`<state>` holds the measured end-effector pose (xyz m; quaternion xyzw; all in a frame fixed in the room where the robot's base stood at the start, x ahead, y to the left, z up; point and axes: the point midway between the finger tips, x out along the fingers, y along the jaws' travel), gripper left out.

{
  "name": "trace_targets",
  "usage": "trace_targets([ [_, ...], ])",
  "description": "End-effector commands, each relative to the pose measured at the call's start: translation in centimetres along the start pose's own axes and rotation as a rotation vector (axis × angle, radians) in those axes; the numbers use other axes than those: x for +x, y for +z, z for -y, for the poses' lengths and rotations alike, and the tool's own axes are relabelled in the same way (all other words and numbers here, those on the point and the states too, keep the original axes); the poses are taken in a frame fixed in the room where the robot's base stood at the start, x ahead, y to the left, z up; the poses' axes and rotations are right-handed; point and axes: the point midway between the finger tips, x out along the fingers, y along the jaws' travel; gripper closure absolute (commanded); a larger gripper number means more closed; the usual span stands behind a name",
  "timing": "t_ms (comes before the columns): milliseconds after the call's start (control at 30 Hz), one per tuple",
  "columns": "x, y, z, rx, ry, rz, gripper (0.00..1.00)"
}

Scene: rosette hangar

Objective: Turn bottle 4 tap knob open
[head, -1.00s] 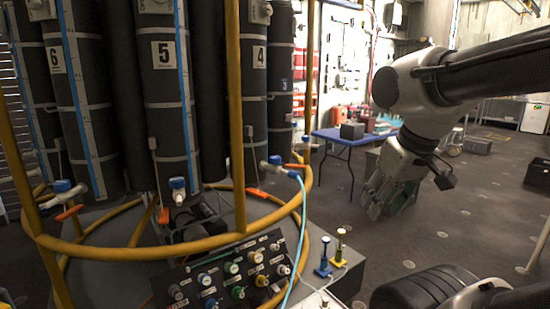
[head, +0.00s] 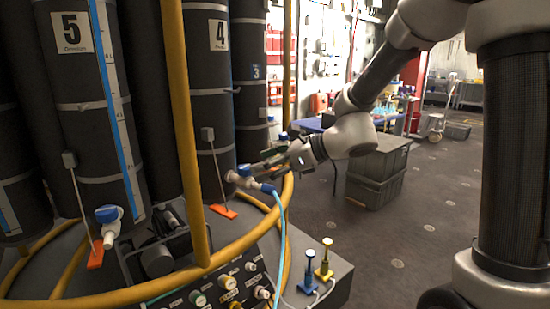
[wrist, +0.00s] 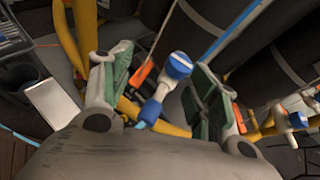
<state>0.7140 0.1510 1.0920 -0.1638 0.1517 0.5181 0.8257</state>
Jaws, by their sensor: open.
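Bottle 4 (head: 208,95) is a dark cylinder with a white "4" label, standing behind the yellow rail. Its tap (head: 243,181) sticks out low on the bottle, with a blue knob (head: 244,170) on top and a blue hose on its outlet. My gripper (head: 266,160) is open just right of the tap. In the wrist view, a blue knob (wrist: 178,66) on a white tap body lies between the two green-padded fingers of my gripper (wrist: 163,62), closer to the right one. I cannot tell whether either finger touches it.
Yellow rails (head: 187,130) curve in front of the bottles. Bottle 5 (head: 75,90) has its own tap (head: 109,222) at left. A valve panel (head: 225,285) and two small posts (head: 325,262) sit below. Grey crates (head: 376,170) stand behind my arm. Open floor lies at right.

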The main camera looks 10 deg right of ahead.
Motion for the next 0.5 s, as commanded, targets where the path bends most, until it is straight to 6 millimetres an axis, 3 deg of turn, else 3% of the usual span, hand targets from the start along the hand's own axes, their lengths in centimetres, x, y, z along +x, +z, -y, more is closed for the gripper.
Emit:
trace_targets([
  [133,2.1,0.1,1.5,0.135,-0.036,0.034,0.40],
  [500,7.7,0.4,1.8,0.145,-0.037,0.038,0.40],
])
